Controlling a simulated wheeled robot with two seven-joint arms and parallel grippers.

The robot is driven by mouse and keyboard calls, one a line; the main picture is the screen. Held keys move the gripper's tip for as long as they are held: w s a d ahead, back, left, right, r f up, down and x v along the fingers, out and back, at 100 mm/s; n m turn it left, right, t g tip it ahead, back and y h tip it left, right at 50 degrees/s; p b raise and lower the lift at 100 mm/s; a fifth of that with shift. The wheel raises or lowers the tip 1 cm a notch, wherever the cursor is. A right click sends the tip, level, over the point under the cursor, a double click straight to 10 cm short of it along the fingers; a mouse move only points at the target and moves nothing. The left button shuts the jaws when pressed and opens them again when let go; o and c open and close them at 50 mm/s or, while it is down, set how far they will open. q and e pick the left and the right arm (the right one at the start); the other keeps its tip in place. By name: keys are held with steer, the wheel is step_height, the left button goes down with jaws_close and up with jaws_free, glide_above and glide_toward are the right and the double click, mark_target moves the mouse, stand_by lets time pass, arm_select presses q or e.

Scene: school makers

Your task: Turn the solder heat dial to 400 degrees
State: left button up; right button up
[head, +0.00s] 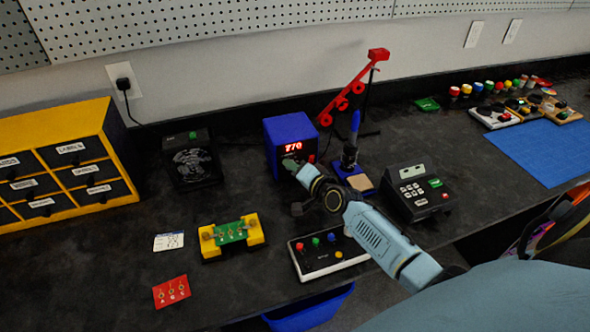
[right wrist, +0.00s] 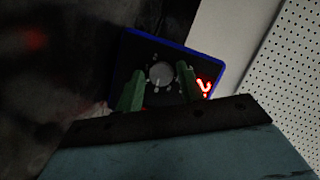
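The blue solder station (head: 290,127) stands on the dark bench near the wall. Its red display (head: 293,146) appears to read 770. In the right wrist view the round grey heat dial (right wrist: 160,74) sits on the station's black face, ringed by small pale marks. My right gripper (head: 291,165) is in front of the station and hides the dial in the head view. In the wrist view its green fingers (right wrist: 161,87) are apart, one on each side of the dial, with gaps visible. I cannot tell how deep the fingertips reach. My left gripper is not in view.
A soldering iron (head: 354,125) in its stand and a red jointed arm (head: 350,88) are right of the station. A black fan unit (head: 193,160) is to its left. A keypad box (head: 417,193) and a button panel (head: 327,251) are close to my right arm.

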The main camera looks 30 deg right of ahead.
steer(key=shift+o, duration=1)
steer(key=p+v, duration=0.2)
steer(key=v, duration=1.1)
steer(key=shift+s, duration=0.15)
steer(key=shift+r, duration=0.15)
